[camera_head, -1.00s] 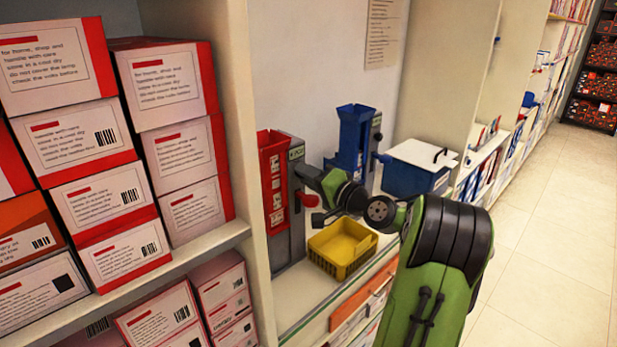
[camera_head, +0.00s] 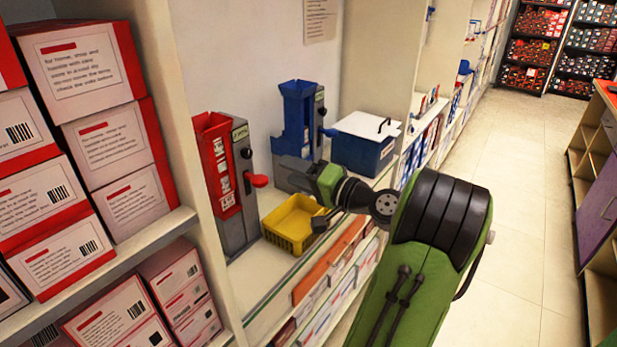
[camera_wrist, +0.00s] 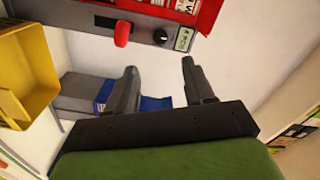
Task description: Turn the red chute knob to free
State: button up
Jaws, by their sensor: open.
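The red chute (camera_head: 222,170) is mounted on a grey upright housing on the shelf counter. Its red knob (camera_head: 258,181) sticks out from the housing's right side. In the wrist view the red knob (camera_wrist: 122,34) hangs beyond and above the left fingertip, apart from it, below the chute's red edge (camera_wrist: 205,12). My gripper (camera_wrist: 160,84) is open, with nothing between its two dark fingers. In the head view my green arm reaches in from the right, and its end lies to the right of the knob. Any free-position mark is too small to read.
A yellow bin (camera_head: 292,226) stands on the counter below the knob. A blue chute (camera_head: 298,118) with a blue knob stands behind to the right, beside a blue box with a white lid (camera_head: 366,141). Boxed shelves are at left; the floor at right is clear.

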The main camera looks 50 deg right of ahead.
jog(key=s, duration=0.3)
jog(key=shift+s, duration=0.4)
